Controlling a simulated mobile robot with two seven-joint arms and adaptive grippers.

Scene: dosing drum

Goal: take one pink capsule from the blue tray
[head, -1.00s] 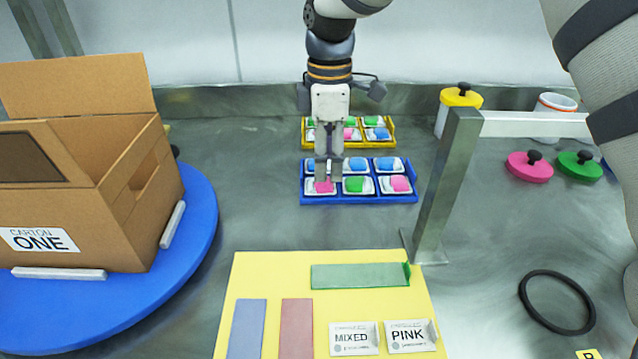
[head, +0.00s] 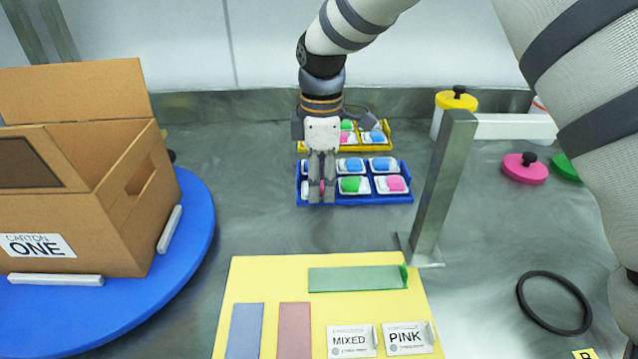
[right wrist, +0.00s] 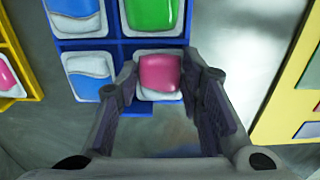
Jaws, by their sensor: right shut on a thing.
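The blue tray (head: 362,203) stands mid-table and holds pink, green and blue capsules in white cups. My right gripper (head: 322,193) is down at its front left compartment, shut on a pink capsule (head: 321,187). In the right wrist view this pink capsule (right wrist: 159,73) shows between the two fingers, at its white cup in the blue tray (right wrist: 122,52). Another pink capsule (head: 396,184) sits in the front right compartment, with a green capsule (head: 350,184) between. The gripper hides part of the tray's left side. My left gripper is not in view.
A yellow tray (head: 389,148) with capsules stands just behind. A metal post (head: 440,190) rises to the right. A carton (head: 90,200) sits on a blue turntable (head: 190,260) at left. A yellow mat (head: 270,275) lies in front, with bare table between.

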